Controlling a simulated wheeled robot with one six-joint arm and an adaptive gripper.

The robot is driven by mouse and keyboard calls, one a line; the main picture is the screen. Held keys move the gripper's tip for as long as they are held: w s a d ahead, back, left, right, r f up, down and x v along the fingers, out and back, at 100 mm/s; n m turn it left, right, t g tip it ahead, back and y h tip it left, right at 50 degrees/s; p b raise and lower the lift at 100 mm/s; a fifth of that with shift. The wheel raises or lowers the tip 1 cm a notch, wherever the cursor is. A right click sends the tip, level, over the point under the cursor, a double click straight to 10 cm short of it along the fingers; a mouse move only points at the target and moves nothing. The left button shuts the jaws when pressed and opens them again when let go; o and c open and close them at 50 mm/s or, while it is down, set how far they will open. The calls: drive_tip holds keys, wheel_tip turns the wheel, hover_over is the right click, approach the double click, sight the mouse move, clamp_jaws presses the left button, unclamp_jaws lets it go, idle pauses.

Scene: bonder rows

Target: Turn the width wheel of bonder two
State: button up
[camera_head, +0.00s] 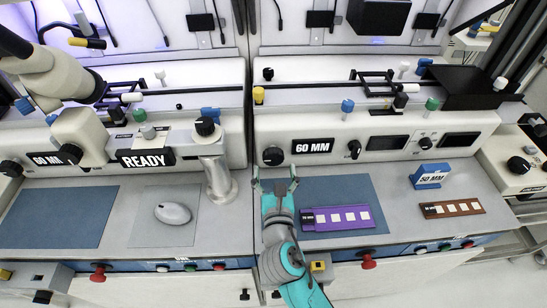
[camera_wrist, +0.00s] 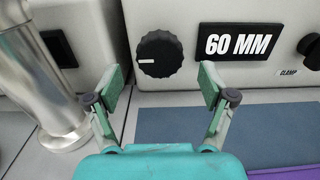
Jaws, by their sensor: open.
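A black ribbed knob (camera_head: 273,156) sits on the front panel of the right machine, left of a display (camera_head: 312,146) that reads 60 MM. In the wrist view the knob (camera_wrist: 159,54) has a white mark on its left side and lies between and beyond the fingertips. My gripper (camera_head: 275,182) is open and empty, just in front of and below the knob, apart from it. In the wrist view its green-padded fingers (camera_wrist: 160,85) stand wide on either side. The display (camera_wrist: 238,43) also shows there, to the right of the knob.
A purple tray (camera_head: 337,218) with pale squares lies on a blue mat right of my gripper. A brown strip (camera_head: 452,209) and a blue 50 MM sign (camera_head: 430,176) stand farther right. A metal post (camera_head: 217,178) rises at the left, by a mouse (camera_head: 173,213).

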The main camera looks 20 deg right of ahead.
sight(273, 160)
drive_tip(key=shift+x, duration=2.25)
drive_tip(key=c, duration=1.2)
drive_tip(key=shift+o, duration=0.2)
drive_tip(key=shift+m, duration=0.3)
